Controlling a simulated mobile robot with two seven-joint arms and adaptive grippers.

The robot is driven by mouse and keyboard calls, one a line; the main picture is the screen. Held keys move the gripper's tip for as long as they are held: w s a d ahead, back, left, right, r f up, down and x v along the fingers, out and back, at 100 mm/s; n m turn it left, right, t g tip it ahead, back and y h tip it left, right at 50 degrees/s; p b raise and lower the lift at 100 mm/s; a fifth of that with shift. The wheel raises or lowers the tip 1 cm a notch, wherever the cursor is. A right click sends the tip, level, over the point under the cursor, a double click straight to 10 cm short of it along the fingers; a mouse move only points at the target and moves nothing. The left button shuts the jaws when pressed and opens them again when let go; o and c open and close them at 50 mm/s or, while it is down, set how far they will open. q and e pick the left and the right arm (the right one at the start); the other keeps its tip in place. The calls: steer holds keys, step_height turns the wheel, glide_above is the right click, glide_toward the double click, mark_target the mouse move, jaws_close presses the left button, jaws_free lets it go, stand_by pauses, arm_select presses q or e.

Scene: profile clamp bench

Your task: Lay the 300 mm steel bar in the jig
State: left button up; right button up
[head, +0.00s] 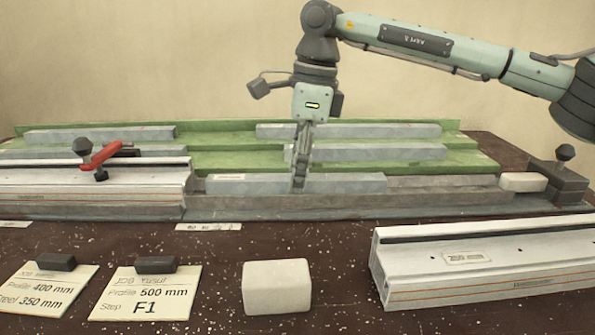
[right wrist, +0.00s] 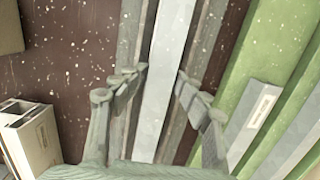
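A long grey steel bar (head: 345,184) lies lengthwise in the front channel of the grey jig (head: 440,200). It has a small pale label whose print I cannot read, so its length is unclear. My right gripper (head: 301,182) is down at this bar, around its middle. In the right wrist view the fingers (right wrist: 162,74) stand open on either side of the bar (right wrist: 166,95), with narrow gaps visible. The bar's left end is close to a clamped aluminium profile (head: 90,185). My left gripper is not in view.
Other steel bars (head: 350,131) lie on the green stepped rack (head: 230,158) behind. A red-handled clamp (head: 104,155) sits on the left profile. A second profile (head: 490,258), a white block (head: 276,288) and job cards (head: 147,293) occupy the front. A dark knobbed stop (head: 557,182) stands right.

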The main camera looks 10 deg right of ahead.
mark_target(308, 177)
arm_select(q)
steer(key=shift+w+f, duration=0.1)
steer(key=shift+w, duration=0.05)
arm_select(e)
steer(key=shift+s+f, duration=0.1)
steer(key=shift+f, duration=0.35)
steer(key=shift+r, duration=0.25)
step_height(308, 177, up, 2)
steer(key=shift+d+r+p, duration=0.1)
steer(key=shift+d+p, duration=0.05)
steer(key=shift+p, duration=0.3)
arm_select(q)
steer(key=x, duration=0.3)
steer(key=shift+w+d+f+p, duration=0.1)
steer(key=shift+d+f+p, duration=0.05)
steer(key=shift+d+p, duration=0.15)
arm_select(e)
step_height(308, 177, up, 11)
steer(key=d, duration=0.1)
steer(key=shift+d, duration=0.25)
steer(key=shift+s, duration=0.1)
